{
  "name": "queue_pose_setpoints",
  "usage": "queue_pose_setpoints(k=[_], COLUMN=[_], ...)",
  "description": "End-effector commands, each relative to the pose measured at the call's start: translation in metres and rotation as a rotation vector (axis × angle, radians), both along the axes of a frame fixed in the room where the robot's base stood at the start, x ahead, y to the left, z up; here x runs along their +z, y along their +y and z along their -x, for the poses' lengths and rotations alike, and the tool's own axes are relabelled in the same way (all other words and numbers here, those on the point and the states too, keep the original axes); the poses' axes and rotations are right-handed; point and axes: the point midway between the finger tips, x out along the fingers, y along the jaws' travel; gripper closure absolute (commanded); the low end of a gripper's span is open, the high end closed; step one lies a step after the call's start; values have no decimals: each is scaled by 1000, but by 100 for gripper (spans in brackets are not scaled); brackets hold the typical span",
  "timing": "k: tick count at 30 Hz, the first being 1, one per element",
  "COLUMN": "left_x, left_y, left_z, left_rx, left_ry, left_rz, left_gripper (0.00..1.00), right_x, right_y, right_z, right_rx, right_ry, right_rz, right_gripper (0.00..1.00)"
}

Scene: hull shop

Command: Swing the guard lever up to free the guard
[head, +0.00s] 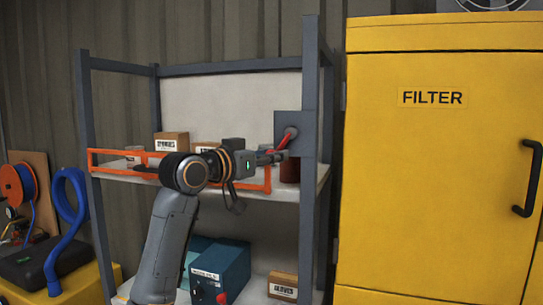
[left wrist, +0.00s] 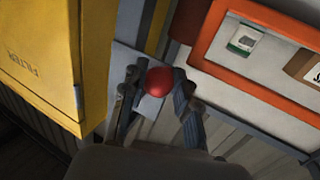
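The guard lever (head: 285,141) is red and sits on a grey plate (head: 284,123) at the rack's right post. From the plate it slopes down and left to my gripper. Its round red knob (left wrist: 158,79) shows in the left wrist view. My left gripper (head: 270,156) is at the lever's free end. In the left wrist view its two fingers (left wrist: 160,77) lie against both sides of the knob, closed on it. The guard (head: 122,151) is an orange frame across the front of the shelf, partly hidden by my left arm. My right gripper is not in view.
Boxes (head: 172,141) and a dark red can (head: 289,170) stand on the shelf behind the guard. A yellow filter cabinet (head: 430,190) stands close to the right of the rack. A teal machine (head: 222,268) and a box (head: 283,286) are on the lower shelf.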

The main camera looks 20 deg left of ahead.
Motion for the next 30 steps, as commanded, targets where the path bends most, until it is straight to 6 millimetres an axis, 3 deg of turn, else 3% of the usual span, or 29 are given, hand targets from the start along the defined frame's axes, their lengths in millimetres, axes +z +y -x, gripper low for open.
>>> queue_pose_setpoints(k=[16,30], left_x=[4,22], left_y=[2,16], left_z=[1,0], left_rx=[-4,-4], left_ry=[-3,-15], left_rz=[-69,-452], left_gripper=[100,100], right_x=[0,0], right_y=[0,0], right_z=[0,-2], right_rx=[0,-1], right_ry=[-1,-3], right_rz=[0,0], right_gripper=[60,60])
